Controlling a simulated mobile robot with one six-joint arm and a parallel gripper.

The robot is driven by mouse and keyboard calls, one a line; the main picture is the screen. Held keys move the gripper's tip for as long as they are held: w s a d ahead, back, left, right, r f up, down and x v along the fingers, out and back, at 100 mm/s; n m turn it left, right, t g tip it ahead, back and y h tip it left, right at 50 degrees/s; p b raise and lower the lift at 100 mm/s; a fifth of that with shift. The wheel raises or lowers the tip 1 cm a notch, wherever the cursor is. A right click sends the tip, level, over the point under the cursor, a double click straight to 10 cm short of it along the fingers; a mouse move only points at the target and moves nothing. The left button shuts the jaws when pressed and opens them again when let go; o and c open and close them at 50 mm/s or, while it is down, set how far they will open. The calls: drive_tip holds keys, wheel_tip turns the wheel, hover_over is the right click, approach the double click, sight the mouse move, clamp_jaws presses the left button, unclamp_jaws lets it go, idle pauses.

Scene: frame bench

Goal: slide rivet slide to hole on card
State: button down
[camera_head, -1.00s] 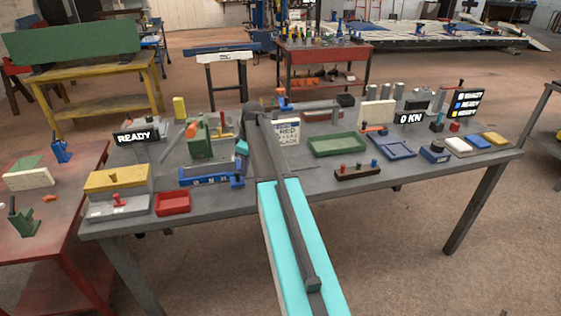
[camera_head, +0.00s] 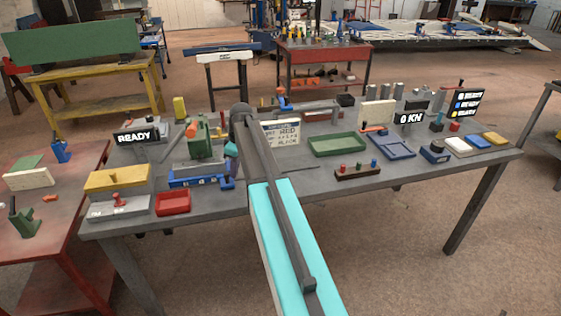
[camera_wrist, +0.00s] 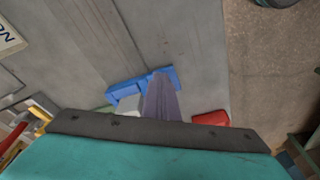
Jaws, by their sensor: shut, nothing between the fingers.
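The rivet slide appears to be the blue bar with small white marks (camera_head: 192,181), near the table's front edge at left, with a raised blue part at its right end. In the wrist view the blue bar (camera_wrist: 122,93) lies just beyond my gripper. My gripper (camera_wrist: 163,78) is shut and empty. Its narrow grey fingers overlap the bar; I cannot tell whether they touch it. In the head view my arm partly covers the area beside it. The white card with dark print (camera_head: 288,133) stands behind my arm, its left edge covered. It also shows at the left edge of the wrist view (camera_wrist: 8,40). The marks are too small to read.
A red tray (camera_head: 173,203) stands in front of the bar. A green press (camera_head: 199,140) stands behind it. A yellow-topped box (camera_head: 116,180) is at left. A green tray (camera_head: 337,145) and a rack of coloured pegs (camera_head: 357,173) are right of my arm.

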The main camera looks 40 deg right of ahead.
sight(226, 173)
drive_tip(key=shift+w+a, duration=0.3)
drive_tip(key=shift+a, duration=0.4)
drive_tip(key=shift+w+a, duration=0.3)
drive_tip(key=shift+a, duration=0.4)
drive_tip(key=shift+w+a, duration=0.3)
drive_tip(key=shift+a, duration=0.4)
drive_tip(key=shift+s+d, duration=0.1)
drive_tip(key=shift+d, duration=0.1)
drive_tip(key=shift+s+d, duration=0.25)
drive_tip(key=shift+d, duration=0.25)
drive_tip(key=shift+r, duration=0.1)
drive_tip(key=shift+r+p, duration=1.95)
drive_tip(key=shift+r, duration=1.45)
drive_tip(key=shift+s+f, duration=0.1)
